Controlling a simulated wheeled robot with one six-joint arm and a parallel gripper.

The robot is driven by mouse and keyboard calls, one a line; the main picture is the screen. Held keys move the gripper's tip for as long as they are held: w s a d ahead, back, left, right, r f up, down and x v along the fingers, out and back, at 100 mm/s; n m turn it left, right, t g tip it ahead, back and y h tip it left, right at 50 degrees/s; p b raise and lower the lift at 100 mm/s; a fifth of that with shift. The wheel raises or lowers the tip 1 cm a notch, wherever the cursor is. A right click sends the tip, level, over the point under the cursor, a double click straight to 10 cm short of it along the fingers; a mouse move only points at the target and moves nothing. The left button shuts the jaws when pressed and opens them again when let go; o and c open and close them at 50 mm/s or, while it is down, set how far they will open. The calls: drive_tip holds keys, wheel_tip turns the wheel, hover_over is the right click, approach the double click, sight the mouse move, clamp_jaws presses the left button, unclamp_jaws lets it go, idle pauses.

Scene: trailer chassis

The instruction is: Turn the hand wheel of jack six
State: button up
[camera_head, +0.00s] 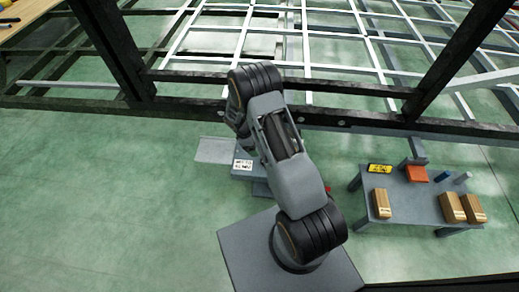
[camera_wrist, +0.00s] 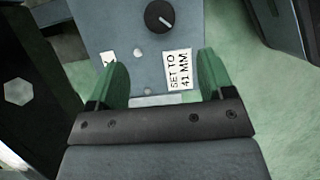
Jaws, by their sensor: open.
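In the wrist view my gripper (camera_wrist: 160,78) is open, with its two green fingers apart and nothing between them that it holds. Beyond the fingers is a grey jack body or plate (camera_wrist: 130,40). A round black knob (camera_wrist: 160,16), which may be the hand wheel, sits on it above the fingertips, apart from them. A white label reading "SET TO 41 MM" (camera_wrist: 179,70) lies beside the right finger. In the head view a grey unit with a white label (camera_head: 243,164) shows left of my arm; my gripper and any wheel there are hidden.
A dark chassis beam (camera_head: 350,118) runs across the head view, with dark uprights and a pale frame beyond. The green floor at left is clear.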

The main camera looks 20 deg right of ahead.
drive_tip(key=shift+v, duration=1.1)
drive_tip(key=s+a+r+m+t+y+p, duration=0.1)
drive_tip(key=s+r+m+p, duration=0.15)
drive_tip(key=r+p, duration=0.95)
drive_tip(key=s+a+r+m+t+y+p, duration=0.1)
drive_tip(key=s+r+m+p, duration=0.15)
drive_tip(key=r, duration=1.85)
drive_tip(key=s+a+r+m+t+p, duration=0.1)
drive_tip(key=s+r+p, duration=0.3)
drive_tip(key=r, duration=0.4)
drive_tip(key=s+r+m+t+y+p, duration=0.1)
drive_tip(key=s+r+m+p, duration=0.2)
drive_tip(key=r, duration=0.6)
drive_tip(key=s+a+r+m+t+y+p, duration=0.1)
drive_tip(key=s+r+m+p, duration=0.2)
drive_tip(key=s+r+p, duration=0.3)
wheel_tip(320, 180, up, 3)
drive_tip(key=shift+s+a+f+t, duration=0.2)
drive_tip(key=shift+s+a+t, duration=0.15)
drive_tip(key=shift+s+t, duration=0.1)
